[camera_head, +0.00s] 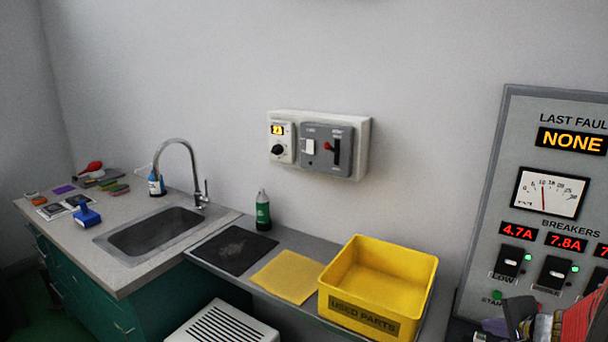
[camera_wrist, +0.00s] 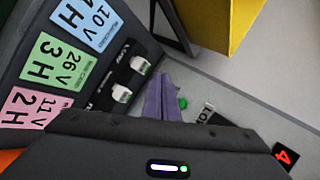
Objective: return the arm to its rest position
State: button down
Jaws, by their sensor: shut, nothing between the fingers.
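My gripper shows in the wrist view as two purple fingers (camera_wrist: 162,98) closed together, with nothing held between them. Most of my arm is outside the head view.
A yellow USED PARTS bin (camera_head: 360,318) stands left of the panel. In the wrist view, a dark rack face carries white switches (camera_wrist: 120,93) and blue, green and pink cards (camera_wrist: 45,58). A sink (camera_head: 155,232) and bottle (camera_head: 263,210) are farther left.

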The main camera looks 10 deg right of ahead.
jog(key=s+a+r+n+g, duration=0.1)
jog(key=s+a+r+n, duration=0.2)
jog(key=a+n, duration=0.3)
jog(key=s+a+r+n+g+y, duration=0.1)
jog(key=s+a+r+n, duration=0.2)
jog(key=a, duration=1.4)
jog(key=s+a+r+n+g+y, duration=0.1)
jog(key=s+a+r+n, duration=0.2)
jog(key=s+a+n, duration=0.4)
jog(key=a+n, duration=0.2)
jog(key=a, duration=0.3)
jog(key=shift+a+r+n+g, duration=0.25)
jog(key=shift+r+n+g, duration=0.05)
jog(key=shift+r+n, duration=0.1)
